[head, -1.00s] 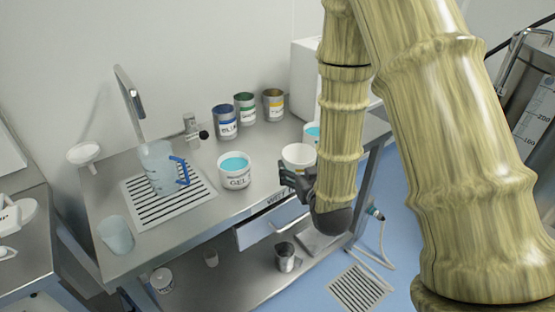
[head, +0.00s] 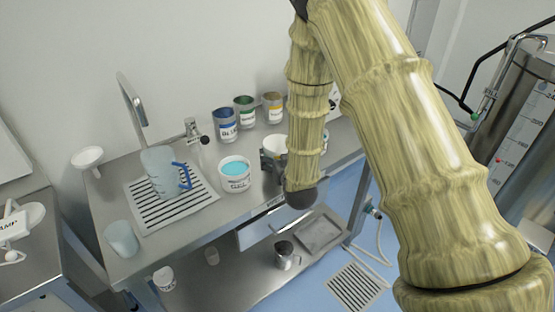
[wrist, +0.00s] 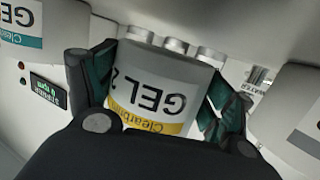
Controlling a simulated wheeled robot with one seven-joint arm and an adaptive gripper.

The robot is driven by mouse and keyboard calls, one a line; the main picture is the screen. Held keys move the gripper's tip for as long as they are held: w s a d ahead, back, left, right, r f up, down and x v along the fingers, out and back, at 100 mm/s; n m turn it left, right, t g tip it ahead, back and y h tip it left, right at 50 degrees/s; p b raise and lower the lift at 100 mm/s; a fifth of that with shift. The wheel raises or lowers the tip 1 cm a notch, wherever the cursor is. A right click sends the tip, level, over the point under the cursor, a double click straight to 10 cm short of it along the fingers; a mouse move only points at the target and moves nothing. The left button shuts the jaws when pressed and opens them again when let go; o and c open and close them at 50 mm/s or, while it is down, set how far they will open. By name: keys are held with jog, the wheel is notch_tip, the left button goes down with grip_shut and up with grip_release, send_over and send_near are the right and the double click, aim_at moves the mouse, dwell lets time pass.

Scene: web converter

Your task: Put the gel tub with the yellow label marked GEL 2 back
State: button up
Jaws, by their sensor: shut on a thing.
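The GEL 2 tub (wrist: 160,85) is white with a yellow band on its label, which reads upside down in the wrist view. My gripper (wrist: 158,98) is shut on it, with one dark green finger at each side. In the head view, the tub (head: 277,143) shows its white rim beside my gripper (head: 268,168), over the back right part of the steel bench (head: 205,215). My arm hides part of it. I cannot tell whether its base touches the bench.
A GEL tub with blue contents (head: 235,176) stands just left. Blue (head: 226,126), green (head: 245,113) and yellow (head: 273,108) labelled cans stand behind. A jug (head: 160,172) stands on the drain grating at left. In the wrist view, tubs flank mine at left (wrist: 22,25) and right (wrist: 295,105).

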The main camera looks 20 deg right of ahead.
jog(key=shift+f+p, duration=0.35)
jog(key=shift+f, duration=0.8)
jog(key=shift+f, duration=0.1)
jog(key=o, duration=1.2)
jog(key=shift+o, duration=0.2)
jog(key=shift+r, duration=0.2)
jog(key=s+r+b, duration=0.2)
jog(key=s+b, duration=0.1)
jog(key=s, duration=0.8)
jog(key=shift+s+a, duration=0.2)
jog(key=shift+s, duration=0.2)
